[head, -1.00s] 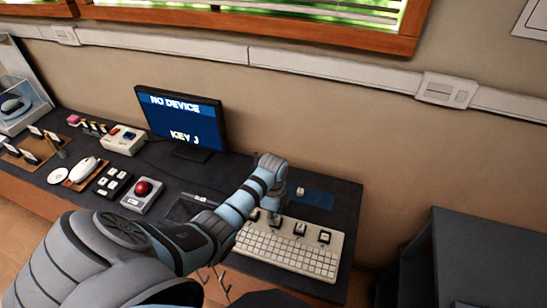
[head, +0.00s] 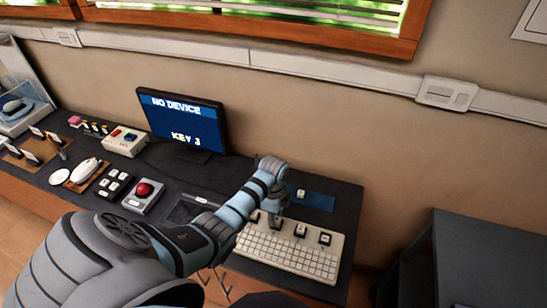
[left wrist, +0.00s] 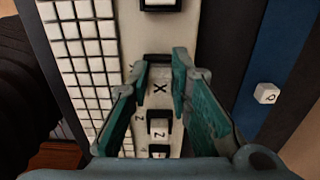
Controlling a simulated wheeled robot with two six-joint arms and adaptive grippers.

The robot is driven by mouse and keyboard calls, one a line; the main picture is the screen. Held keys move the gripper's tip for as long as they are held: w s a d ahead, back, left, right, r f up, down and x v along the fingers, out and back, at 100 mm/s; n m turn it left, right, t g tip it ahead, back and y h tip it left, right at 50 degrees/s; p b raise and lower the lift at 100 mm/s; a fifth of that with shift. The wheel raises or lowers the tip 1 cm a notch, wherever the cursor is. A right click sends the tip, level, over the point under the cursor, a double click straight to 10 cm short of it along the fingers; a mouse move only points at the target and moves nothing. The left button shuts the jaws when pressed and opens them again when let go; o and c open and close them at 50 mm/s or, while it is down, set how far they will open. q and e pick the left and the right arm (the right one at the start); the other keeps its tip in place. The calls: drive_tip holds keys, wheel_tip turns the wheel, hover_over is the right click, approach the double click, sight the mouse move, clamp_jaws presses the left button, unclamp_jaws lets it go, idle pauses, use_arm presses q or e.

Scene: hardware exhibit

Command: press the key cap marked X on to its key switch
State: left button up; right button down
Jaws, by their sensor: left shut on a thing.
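The white key cap marked X (left wrist: 160,90) is between the fingers of my left gripper (left wrist: 160,66) in the left wrist view. The gripper is shut on it from both sides. A dark switch housing shows just beyond the cap, over the raised strip of the white keyboard (head: 288,252). I cannot tell whether the cap touches its switch or sits a little above it. In the head view my left gripper (head: 275,222) points down at the keyboard's back strip, and its own wrist hides the cap. My right gripper is not in view.
A key marked Z (left wrist: 158,127) stands close beside the held cap. More raised keys (head: 325,239) line the strip to the right. A loose white cap (head: 301,193) lies on a blue mat (head: 322,201) behind. A monitor (head: 182,125) stands at the back.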

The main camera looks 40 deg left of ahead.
use_arm(q)
drive_tip(key=shift+f, duration=0.4)
drive_tip(key=o, duration=0.8)
drive_tip(key=shift+o, duration=0.4)
drive_tip(key=o, duration=0.4)
drive_tip(key=shift+r, duration=3.55)
drive_tip(key=shift+s+f, duration=0.1)
